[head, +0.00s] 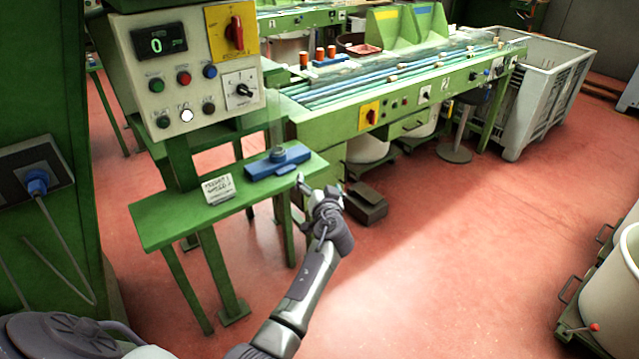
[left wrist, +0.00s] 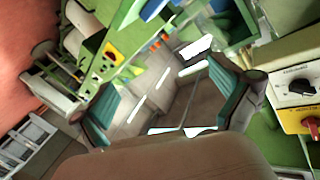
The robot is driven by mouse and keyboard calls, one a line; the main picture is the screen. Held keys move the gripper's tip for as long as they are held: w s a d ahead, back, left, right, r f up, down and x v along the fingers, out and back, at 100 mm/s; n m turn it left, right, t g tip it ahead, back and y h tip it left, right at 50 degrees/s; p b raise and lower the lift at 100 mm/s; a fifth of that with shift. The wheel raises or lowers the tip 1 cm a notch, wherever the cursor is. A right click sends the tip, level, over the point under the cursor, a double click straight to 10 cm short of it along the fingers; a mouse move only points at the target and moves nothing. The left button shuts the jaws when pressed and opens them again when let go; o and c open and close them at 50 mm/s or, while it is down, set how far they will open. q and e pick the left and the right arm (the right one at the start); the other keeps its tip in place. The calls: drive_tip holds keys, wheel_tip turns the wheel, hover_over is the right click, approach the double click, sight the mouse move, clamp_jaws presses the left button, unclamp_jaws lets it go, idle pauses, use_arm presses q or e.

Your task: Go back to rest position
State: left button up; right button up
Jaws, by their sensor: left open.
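My left gripper (head: 320,188) is at the right end of the small green shelf (head: 160,222), beside a blue fixture (head: 278,163) with a small grey knob on top. Its arm comes in from the bottom left. In the left wrist view my left gripper (left wrist: 172,92) has its two teal-padded fingers wide apart, with nothing between them. I cannot tell from the head view whether the gripper touches the shelf edge. My right gripper shows in neither view.
A control panel (head: 183,75) with buttons stands above the shelf, and a small sign (head: 218,189) sits on it. A long green machine (head: 400,97) runs behind. A grey crate (head: 540,85) and a pale bin (head: 625,255) stand right. The red floor (head: 450,250) between is clear.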

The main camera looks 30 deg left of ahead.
use_arm(q)
drive_tip(key=shift+f, duration=0.1)
drive_tip(key=s+d+f+m+g+h, duration=0.25)
drive_tip(key=s+f, duration=0.35)
drive_tip(key=f, duration=0.6)
drive_tip(key=s+d+f+m+g+h, duration=0.15)
drive_tip(key=s+d+f, duration=0.25)
drive_tip(key=s+f, duration=0.55)
drive_tip(key=s+d+f+m+g+h, duration=0.1)
drive_tip(key=s+d+f+h, duration=0.2)
drive_tip(key=f, duration=1.1)
drive_tip(key=s+d+f+g+h, duration=0.1)
drive_tip(key=s+f, duration=0.4)
drive_tip(key=s, duration=0.8)
drive_tip(key=s+d+f+g+h, duration=0.1)
drive_tip(key=s+f+g, duration=0.2)
drive_tip(key=s, duration=1.1)
drive_tip(key=s+d+f+g+h, duration=0.1)
drive_tip(key=s+f+g, duration=0.2)
drive_tip(key=s+f, duration=0.6)
drive_tip(key=s, duration=0.5)
drive_tip(key=shift+d, duration=0.1)
